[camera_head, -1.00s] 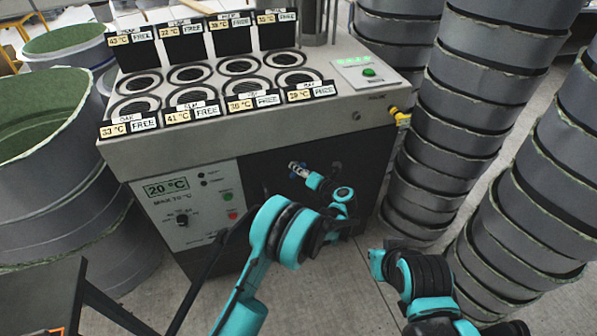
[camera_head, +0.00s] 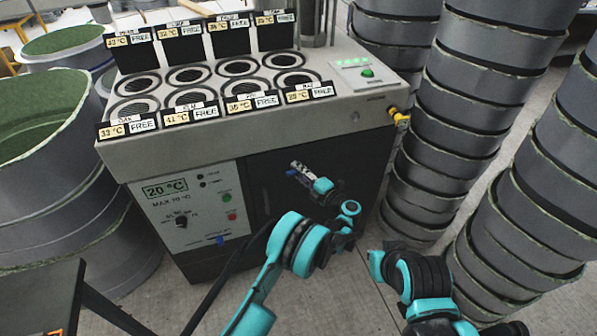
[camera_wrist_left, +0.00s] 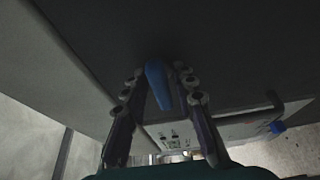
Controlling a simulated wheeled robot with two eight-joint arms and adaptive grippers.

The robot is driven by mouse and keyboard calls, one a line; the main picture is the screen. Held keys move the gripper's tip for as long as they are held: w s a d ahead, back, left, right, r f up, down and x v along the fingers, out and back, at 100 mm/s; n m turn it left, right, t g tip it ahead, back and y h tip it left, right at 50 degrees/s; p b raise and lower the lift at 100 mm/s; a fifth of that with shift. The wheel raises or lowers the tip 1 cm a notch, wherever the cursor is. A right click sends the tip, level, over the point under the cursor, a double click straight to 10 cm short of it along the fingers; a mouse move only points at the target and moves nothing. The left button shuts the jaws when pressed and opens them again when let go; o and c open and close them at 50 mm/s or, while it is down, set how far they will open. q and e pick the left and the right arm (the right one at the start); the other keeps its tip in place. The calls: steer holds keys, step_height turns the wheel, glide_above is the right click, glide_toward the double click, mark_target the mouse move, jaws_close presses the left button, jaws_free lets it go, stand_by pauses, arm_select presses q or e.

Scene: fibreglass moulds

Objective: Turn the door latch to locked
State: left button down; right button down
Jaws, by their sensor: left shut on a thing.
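The door latch, a small blue lever (camera_wrist_left: 158,85), stands out from the dark door between the two fingers of my left gripper in the left wrist view. My left gripper (camera_wrist_left: 160,88) is shut on it. In the head view the left gripper (camera_head: 296,169) is at the upper part of the dark cabinet door (camera_head: 272,165), and a bit of the blue latch (camera_head: 291,173) shows beside its fingertips. The fingers hide part of the latch, and I cannot read its locked or unlocked marking. My right arm shows at the lower right, but its gripper is not in view.
A black handle (camera_wrist_left: 262,106) is on the cabinet front, with a second blue piece (camera_wrist_left: 278,127) near it. The control panel (camera_head: 183,212) is left of the door. Stacked grey moulds (camera_head: 455,120) crowd the right side; large grey tubs (camera_head: 45,190) stand left.

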arm_select(q)
steer(key=shift+m, duration=0.3)
steer(key=c, duration=1.5)
jaws_free()
steer(key=shift+d, duration=0.1)
steer(key=v, duration=1.2)
steer(key=shift+f, duration=0.2)
